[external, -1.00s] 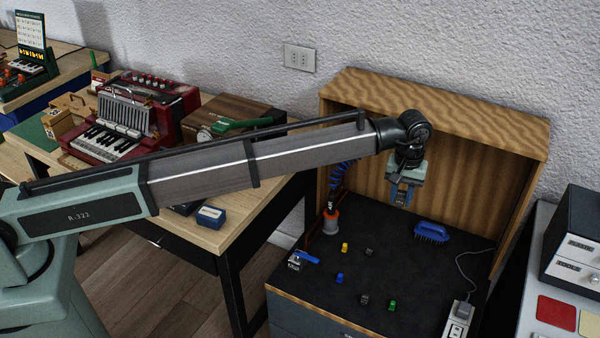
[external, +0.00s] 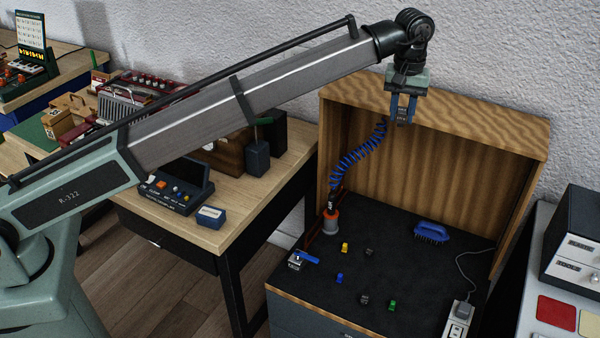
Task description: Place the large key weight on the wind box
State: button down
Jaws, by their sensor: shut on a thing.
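My gripper (external: 402,118) is raised at the top of the wooden enclosure (external: 440,108), fingers pointing down. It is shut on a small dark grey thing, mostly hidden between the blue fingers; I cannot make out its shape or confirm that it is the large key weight. On the enclosure's black floor lie several small weights: a yellow one (external: 345,247), a blue one (external: 339,278), a green one (external: 392,305), and dark ones (external: 369,252) (external: 364,299). I cannot tell for certain which thing is the wind box.
A blue coiled hose (external: 358,160) hangs at the enclosure's left, above an orange-and-grey fitting (external: 331,222). A blue brush (external: 431,232) lies on the floor. On the wooden table are a control panel (external: 175,186), a small blue box (external: 211,217) and dark blocks (external: 257,158).

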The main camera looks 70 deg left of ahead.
jog(key=s+a+n, duration=0.3)
jog(key=s+a, duration=0.2)
jog(key=a, duration=0.5)
jog(key=s+a+n, duration=0.2)
jog(key=s+a, duration=0.3)
jog(key=a, duration=0.5)
jog(key=s+a+n, duration=0.3)
jog(key=s+a, duration=0.2)
jog(key=a, duration=0.6)
jog(key=s+a+n, duration=0.7)
jog(key=s+a, duration=1.3)
jog(key=s, duration=0.2)
jog(key=shift+w+f, duration=0.15)
jog(key=shift+f, duration=2.35)
jog(key=shift+w+f, duration=0.15)
jog(key=shift+f, duration=2.4)
jog(key=shift+w+f, duration=0.15)
jog(key=shift+f, duration=2.35)
jog(key=shift+f, duration=0.1)
jog(key=c, duration=0.8)
grip_release()
jog(key=shift+c, duration=0.2)
